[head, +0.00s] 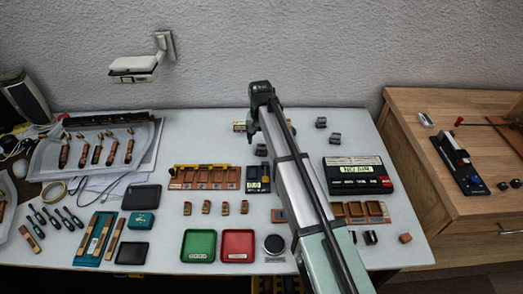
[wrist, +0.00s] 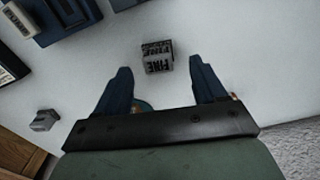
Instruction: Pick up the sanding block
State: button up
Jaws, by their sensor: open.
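A small grey block lettered "FINE" (wrist: 158,57), likely the sanding block, lies on the pale worktop in the wrist view. It appears between and slightly beyond my fingertips, with a gap on each side. In the head view a small grey block (head: 261,150), probably the same one, sits just left of my arm. My gripper (wrist: 160,66) is open and empty, its dark fingers spread above the worktop.
Other grey blocks (head: 321,122) (head: 335,138) stand right of my arm. A brass-coloured item (head: 240,126) is near the wall. A black labelled box (head: 357,175), a wooden compartment tray (head: 203,177), and green (head: 198,245) and red (head: 238,245) trays lie around. Bare worktop surrounds the "FINE" block.

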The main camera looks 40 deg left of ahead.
aim_at(261, 146)
jog(key=f, duration=0.4)
jog(key=shift+w+f, duration=0.25)
jog(key=c, duration=1.1)
jog(key=shift+o, duration=0.2)
